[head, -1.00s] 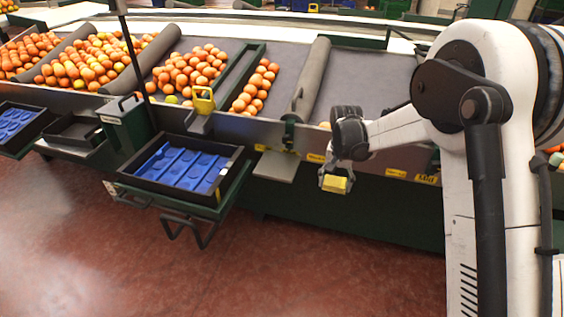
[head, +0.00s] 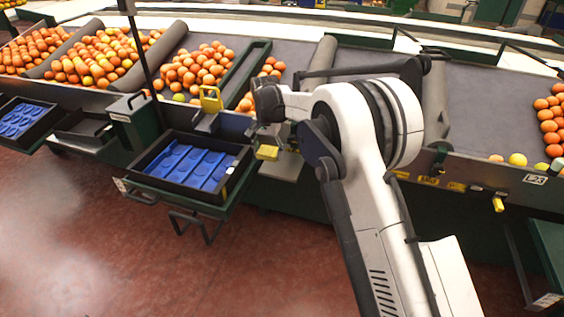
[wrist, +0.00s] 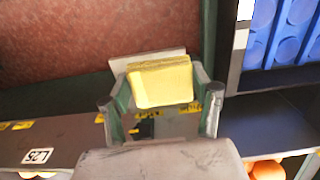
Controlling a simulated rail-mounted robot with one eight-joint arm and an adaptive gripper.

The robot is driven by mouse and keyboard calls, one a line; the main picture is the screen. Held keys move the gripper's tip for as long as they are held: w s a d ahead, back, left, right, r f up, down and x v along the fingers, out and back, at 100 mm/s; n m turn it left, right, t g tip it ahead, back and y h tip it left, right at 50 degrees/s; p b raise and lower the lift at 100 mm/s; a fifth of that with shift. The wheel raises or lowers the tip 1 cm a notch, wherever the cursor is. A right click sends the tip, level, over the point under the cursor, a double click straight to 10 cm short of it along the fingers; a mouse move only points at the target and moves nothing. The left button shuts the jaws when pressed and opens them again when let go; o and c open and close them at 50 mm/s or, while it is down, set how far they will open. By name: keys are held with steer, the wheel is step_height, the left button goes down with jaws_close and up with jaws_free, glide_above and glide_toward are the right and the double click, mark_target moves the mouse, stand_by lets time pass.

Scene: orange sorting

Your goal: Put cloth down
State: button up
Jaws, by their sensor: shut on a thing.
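The yellow folded cloth (head: 267,152) is in my gripper (head: 273,145), beside the right edge of the black crate with the blue liner. In the wrist view the cloth (wrist: 162,84) lies between the two fingers of my gripper (wrist: 162,92), which are shut on it. A pale grey shelf plate (head: 283,166) is just right of and below the cloth in the head view. I cannot tell whether the cloth touches the plate.
The black crate (head: 233,180) with a blue dimpled liner sits on a green stand in front of the conveyor. Oranges (head: 195,68) fill lanes at the back left. A yellow-handled device (head: 211,99) stands on the conveyor edge. The red floor (head: 90,240) in front is clear.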

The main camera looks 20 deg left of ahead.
glide_above(282, 165)
step_height(282, 165, down, 4)
steer(key=shift+s+f, duration=0.1)
steer(key=shift+f, duration=0.05)
steer(key=shift+f+b, duration=0.4)
steer(key=shift+f, duration=1.55)
steer(key=shift+f, duration=0.2)
steer(key=o, duration=1.2)
steer(key=shift+c, duration=0.2)
steer(key=shift+o, duration=0.2)
steer(key=shift+r, duration=0.15)
step_height(282, 165, up, 12)
steer(key=p, duration=0.1)
